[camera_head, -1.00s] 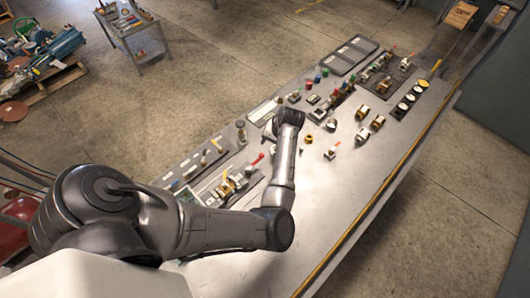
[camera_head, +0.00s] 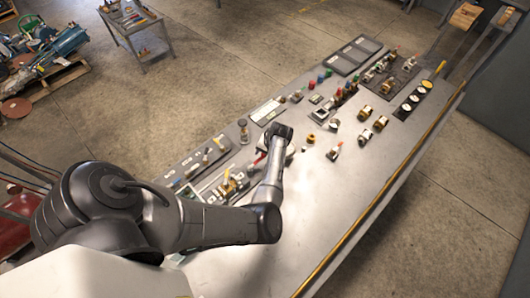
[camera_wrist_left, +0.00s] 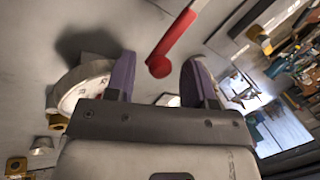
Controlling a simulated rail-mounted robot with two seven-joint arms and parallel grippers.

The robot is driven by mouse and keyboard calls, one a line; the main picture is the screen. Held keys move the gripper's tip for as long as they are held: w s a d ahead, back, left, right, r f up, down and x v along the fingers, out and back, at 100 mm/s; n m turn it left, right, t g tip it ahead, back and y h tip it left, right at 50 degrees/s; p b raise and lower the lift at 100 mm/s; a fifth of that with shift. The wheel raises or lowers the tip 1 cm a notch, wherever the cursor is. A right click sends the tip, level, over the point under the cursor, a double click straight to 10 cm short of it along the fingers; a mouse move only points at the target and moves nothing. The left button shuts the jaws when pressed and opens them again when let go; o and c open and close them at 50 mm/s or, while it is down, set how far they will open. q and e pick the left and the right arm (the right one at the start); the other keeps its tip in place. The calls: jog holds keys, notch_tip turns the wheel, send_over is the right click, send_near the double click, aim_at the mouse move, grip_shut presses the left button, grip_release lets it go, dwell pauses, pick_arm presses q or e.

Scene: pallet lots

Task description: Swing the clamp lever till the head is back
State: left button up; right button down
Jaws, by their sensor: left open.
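The clamp lever (camera_wrist_left: 174,40) has a red grip and shows at the top middle of the left wrist view, its rounded end between my finger tips. In the head view the red lever (camera_head: 259,158) shows small, just left of my left wrist. My left gripper (camera_wrist_left: 160,72) is open, with a purple-padded finger on each side of the lever's end and a visible gap to each pad. In the head view the left gripper (camera_head: 266,144) is mostly hidden by my wrist. The clamp's head and base cannot be made out. My right gripper is out of view.
The long grey bench (camera_head: 330,190) carries several small fixtures. A yellow-handled fixture (camera_head: 228,184) stands left of my forearm, and a yellow ring (camera_head: 310,139) lies to its right. The bench's front right area is clear. A small table (camera_head: 136,30) stands on the floor behind.

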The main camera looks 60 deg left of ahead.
pick_arm(q)
grip_shut()
dwell(0.3)
jog(key=shift+a, duration=0.1)
